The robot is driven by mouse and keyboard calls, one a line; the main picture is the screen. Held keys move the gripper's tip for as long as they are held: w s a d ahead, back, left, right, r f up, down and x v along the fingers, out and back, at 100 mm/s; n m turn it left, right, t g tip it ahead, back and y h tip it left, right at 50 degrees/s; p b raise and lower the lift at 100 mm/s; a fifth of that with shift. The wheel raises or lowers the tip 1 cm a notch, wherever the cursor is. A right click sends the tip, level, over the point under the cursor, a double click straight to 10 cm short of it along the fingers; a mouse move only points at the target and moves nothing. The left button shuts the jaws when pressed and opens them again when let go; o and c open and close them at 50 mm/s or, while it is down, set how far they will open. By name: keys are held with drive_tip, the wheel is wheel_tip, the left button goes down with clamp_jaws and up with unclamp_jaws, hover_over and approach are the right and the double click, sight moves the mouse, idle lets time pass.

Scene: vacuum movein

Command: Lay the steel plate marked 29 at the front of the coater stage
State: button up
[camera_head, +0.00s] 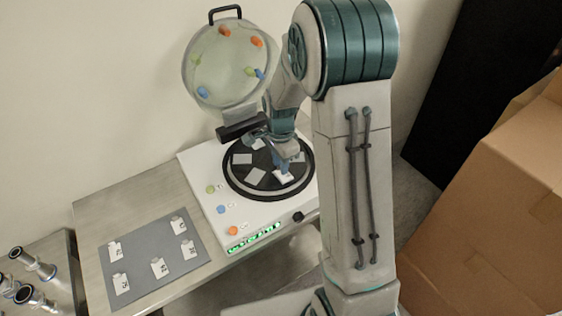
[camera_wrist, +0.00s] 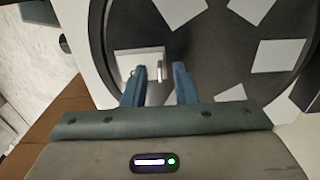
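The coater stage (camera_head: 236,185) is a round black disc on a white housing, with several pale square patches on it. My gripper (camera_head: 284,166) is low over the front right part of the disc. A pale plate (camera_head: 284,177) lies there just beneath it. In the wrist view, my gripper (camera_wrist: 160,70) has its two blue fingers apart. A plate with a small upright tab (camera_wrist: 138,60) lies below, and the tab stands between the fingers, nearer the left one. The fingers do not visibly grip it. I cannot read any number on this plate.
The round clear lid (camera_head: 228,65) with coloured knobs stands open behind the stage. A grey mat (camera_head: 142,246) at the left holds several small labelled plates with unreadable numbers. Metal fittings (camera_head: 32,263) stand at far left. A cardboard box (camera_head: 490,210) fills the right.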

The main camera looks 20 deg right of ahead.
drive_tip(key=shift+r, duration=0.1)
wheel_tip(320, 180, up, 11)
drive_tip(key=s+r+n+t, duration=0.1)
drive_tip(key=s+r+n, duration=0.1)
drive_tip(key=s+n, duration=0.5)
drive_tip(key=s+r+n+t, duration=0.2)
drive_tip(key=s+n, duration=0.5)
drive_tip(key=s, duration=0.7)
drive_tip(key=shift+s+r+n+b, duration=0.15)
drive_tip(key=shift+r+n+b, duration=0.15)
drive_tip(key=shift+r, duration=0.2)
